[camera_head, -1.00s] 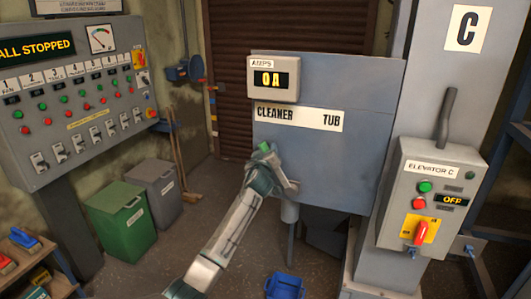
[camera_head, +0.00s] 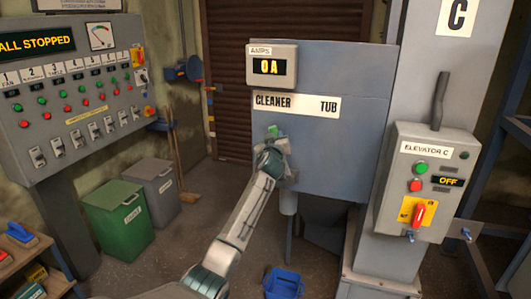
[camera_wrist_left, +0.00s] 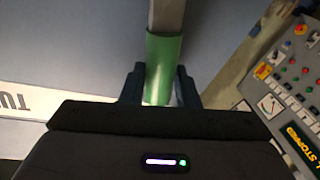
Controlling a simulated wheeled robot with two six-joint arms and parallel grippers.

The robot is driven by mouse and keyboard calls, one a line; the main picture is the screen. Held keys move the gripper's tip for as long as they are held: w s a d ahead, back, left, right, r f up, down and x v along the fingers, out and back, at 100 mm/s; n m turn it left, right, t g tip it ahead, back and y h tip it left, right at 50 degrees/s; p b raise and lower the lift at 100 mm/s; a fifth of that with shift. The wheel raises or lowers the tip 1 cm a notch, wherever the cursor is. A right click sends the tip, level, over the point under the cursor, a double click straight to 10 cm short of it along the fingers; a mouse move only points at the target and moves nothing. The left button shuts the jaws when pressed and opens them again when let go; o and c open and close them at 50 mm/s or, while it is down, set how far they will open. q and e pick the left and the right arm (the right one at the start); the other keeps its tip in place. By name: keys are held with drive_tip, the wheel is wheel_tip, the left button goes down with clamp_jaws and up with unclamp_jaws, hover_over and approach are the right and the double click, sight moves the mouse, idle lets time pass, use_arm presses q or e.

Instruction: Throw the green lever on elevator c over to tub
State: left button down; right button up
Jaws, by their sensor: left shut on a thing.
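The green lever (camera_head: 273,131) sits on the blue-grey panel of elevator C, under the label plate (camera_head: 297,105) reading CLEANER on the left and TUB on the right. The lever is at the CLEANER side. My left gripper (camera_head: 272,145) is at the lever and hides most of it. In the left wrist view the green grip (camera_wrist_left: 163,68) of the lever stands between the two dark fingers (camera_wrist_left: 158,88), which are shut on it. A grey metal bar runs on from the grip. My right gripper is not in view.
The elevator C box (camera_head: 428,180) with buttons, a red switch and an OFF display stands at the right. A control board (camera_head: 75,90) reading ALL STOPPED is at the left. Green (camera_head: 122,222) and grey bins, and a blue tub (camera_head: 284,284), stand on the floor.

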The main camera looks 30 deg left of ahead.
use_arm(q)
drive_tip(key=d+m+b, duration=0.2)
drive_tip(key=d, duration=0.1)
drive_tip(key=w+d+m+b, duration=0.1)
drive_tip(key=shift+d+r+t, duration=0.2)
drive_tip(key=shift+d+t, duration=0.1)
drive_tip(key=shift+d, duration=0.05)
drive_tip(key=d+m+b, duration=0.2)
drive_tip(key=d, duration=0.1)
drive_tip(key=w+d+f+m+t+b, duration=0.1)
drive_tip(key=d+m, duration=0.1)
drive_tip(key=d, duration=0.1)
drive_tip(key=w+d+m+h+b, duration=0.1)
drive_tip(key=d+m+b, duration=0.1)
drive_tip(key=d+m, duration=0.1)
drive_tip(key=shift+w+f+t+b, duration=0.15)
drive_tip(key=shift+f+t+b, duration=0.15)
drive_tip(key=shift+f, duration=0.1)
drive_tip(key=shift+w+d+f+m+h+b, duration=0.15)
drive_tip(key=shift+d+f+m+h+b, duration=0.2)
drive_tip(key=shift+d+m, duration=0.3)
drive_tip(key=shift+d, duration=0.1)
drive_tip(key=shift+f, duration=0.15)
drive_tip(key=c, duration=1.5)
unclamp_jaws()
drive_tip(key=o, duration=0.4)
drive_tip(key=shift+w+d, duration=0.1)
drive_tip(key=shift+d, duration=0.05)
